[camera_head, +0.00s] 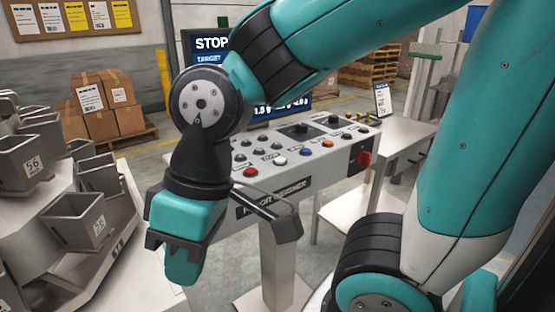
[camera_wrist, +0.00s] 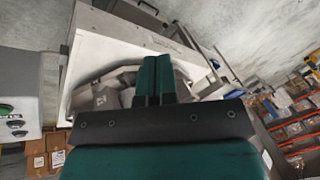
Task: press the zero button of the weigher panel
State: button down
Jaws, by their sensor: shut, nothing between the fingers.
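The weigher panel (camera_head: 325,172) is a grey sloped console on a pedestal, right of my gripper in the head view. Its front row has a red button (camera_head: 250,172), a white button (camera_head: 279,161), a blue button (camera_head: 305,152) and an orange button (camera_head: 327,143). Several dark buttons sit behind them. The labels are too small to read, so I cannot tell which is zero. My gripper (camera_head: 181,268) is shut and empty, pointing down left of the panel and apart from the buttons. In the wrist view its teal fingers (camera_wrist: 154,80) are together.
Grey weigh buckets (camera_head: 75,222) stand on the machine at left. A red knob (camera_head: 364,158) juts from the panel's right end. A screen (camera_head: 211,43) stands behind it, partly hidden by my arm. A steel table (camera_head: 400,140) is at right. Boxes (camera_head: 98,105) are at the back.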

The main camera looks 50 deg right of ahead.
jog(key=w+d+r+m+t+p, duration=0.1)
jog(key=w+d+r+m+p, duration=0.15)
jog(key=w, duration=0.35)
jog(key=w+d+r+m+t+p, duration=0.1)
jog(key=w+d+m+t+p, duration=0.1)
jog(key=w+d+p, duration=0.3)
jog(key=m+t+h+p, duration=0.55)
jog(key=m+p, duration=0.45)
jog(key=m, duration=0.3)
send_over(282, 159)
jog(key=shift+f+t, duration=0.25)
jog(key=shift+f, duration=0.45)
notch_tip(282, 159, down, 9)
jog(key=b, duration=0.6)
jog(key=shift+f+b, duration=0.35)
jog(key=shift+b, duration=0.25)
